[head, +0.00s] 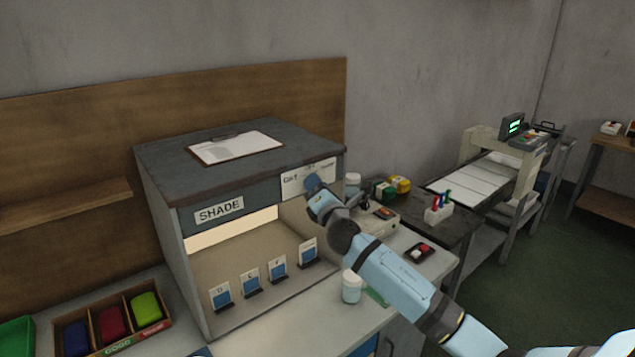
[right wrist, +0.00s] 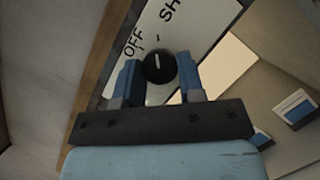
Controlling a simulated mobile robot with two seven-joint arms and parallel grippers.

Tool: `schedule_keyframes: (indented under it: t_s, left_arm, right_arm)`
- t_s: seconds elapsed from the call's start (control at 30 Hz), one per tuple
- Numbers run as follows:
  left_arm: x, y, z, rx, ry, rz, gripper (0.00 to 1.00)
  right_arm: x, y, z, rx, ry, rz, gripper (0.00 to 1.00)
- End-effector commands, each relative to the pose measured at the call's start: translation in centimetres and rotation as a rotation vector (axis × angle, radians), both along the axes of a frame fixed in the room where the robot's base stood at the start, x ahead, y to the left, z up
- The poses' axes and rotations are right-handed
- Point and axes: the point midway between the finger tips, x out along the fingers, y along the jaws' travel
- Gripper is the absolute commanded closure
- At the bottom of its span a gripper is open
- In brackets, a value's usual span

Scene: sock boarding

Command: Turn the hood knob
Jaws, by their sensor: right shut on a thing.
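The hood knob (right wrist: 158,66) is a round black knob with a white pointer line, on a white label plate (right wrist: 205,22) marked OFF in the right wrist view. My right gripper (right wrist: 160,76) has its two blue fingers on either side of the knob and is shut on it. In the head view the right gripper (head: 313,182) is at the plate on the upper right front of the grey SHADE hood (head: 158,195). The wrist hides the knob there. The hood's inside is lit. My left gripper is not in view.
Several small cards (head: 250,281) stand on the hood floor. A clipboard (head: 236,148) lies on top. A white jar (head: 351,287) stands near the bench's front edge under my right arm. A wooden tray (head: 158,328) of coloured pieces is at the left.

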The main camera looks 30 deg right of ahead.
Motion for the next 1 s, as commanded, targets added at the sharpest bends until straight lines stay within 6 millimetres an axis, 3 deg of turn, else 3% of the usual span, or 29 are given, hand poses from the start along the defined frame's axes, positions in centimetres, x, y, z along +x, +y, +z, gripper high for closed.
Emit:
schedule_keyframes:
  t_s: [0.67, 0.7, 0.77, 0.8, 1.0]
  left_arm:
    - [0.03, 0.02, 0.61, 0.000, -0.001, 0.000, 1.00]
    - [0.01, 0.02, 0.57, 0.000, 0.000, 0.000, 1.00]
    - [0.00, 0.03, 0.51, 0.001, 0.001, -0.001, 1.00]
    - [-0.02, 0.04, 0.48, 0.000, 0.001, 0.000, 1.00]
    - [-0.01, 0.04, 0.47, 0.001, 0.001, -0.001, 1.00]
  right_arm:
    - [0.00, -0.02, 0.04, 0.063, 0.004, -0.001, 0.88]
    - [0.00, -0.02, 0.04, 0.063, 0.004, -0.001, 0.57]
    - [0.00, -0.02, 0.04, 0.061, 0.004, 0.000, 0.44]
    - [0.00, -0.02, 0.04, 0.061, 0.004, 0.000, 0.40]
    - [0.00, 0.00, 0.04, 0.061, 0.004, 0.000, 0.40]
